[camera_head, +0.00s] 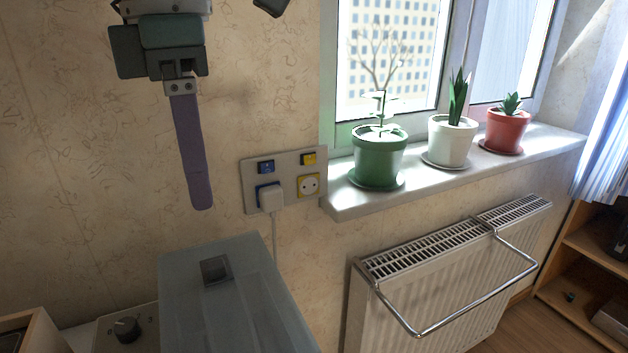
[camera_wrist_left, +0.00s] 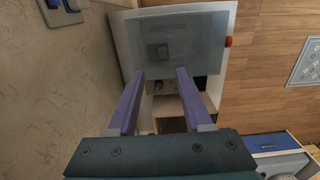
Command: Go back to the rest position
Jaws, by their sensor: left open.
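My left gripper (camera_head: 198,205) hangs at the upper left of the head view, in front of the wall, with its purple fingers pointing down. In that view the fingers overlap, so they look like one. In the left wrist view the two fingers (camera_wrist_left: 159,74) are apart, with nothing between them. They are above and left of the grey box. No right gripper can be made out; only a small dark part that I cannot identify shows at the head view's top edge.
A grey box (camera_head: 235,315) stands below the gripper. A socket panel (camera_head: 250,185) with a white plug (camera_head: 271,198) is on the wall to the right. A windowsill (camera_head: 345,208) carries green, white and red pots. A radiator (camera_head: 430,300) with a metal rail is below.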

